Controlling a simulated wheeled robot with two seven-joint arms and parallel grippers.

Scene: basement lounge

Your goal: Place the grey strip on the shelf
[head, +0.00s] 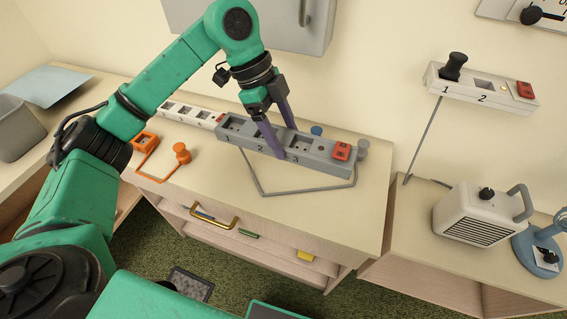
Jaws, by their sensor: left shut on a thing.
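The grey strip (322,158) is a long power strip with sockets numbered 1, 2 and 3 and a red switch at its right end. My left gripper (275,143) is shut on it around the middle, with its purple fingers either side of the body. The strip is over the pale cabinet top; I cannot tell whether it touches it. Its grey cord (300,193) loops down in front. Which surface is the shelf is not clear; an open space (285,261) shows in the cabinet front below the top. My right gripper is not in view.
A white strip (185,112) lies behind to the left, with an orange plug (181,153) and cord near it. A blue knob (316,130) and grey plug (362,149) are behind. Another strip (515,98) is on the right wall, above a white heater (470,222).

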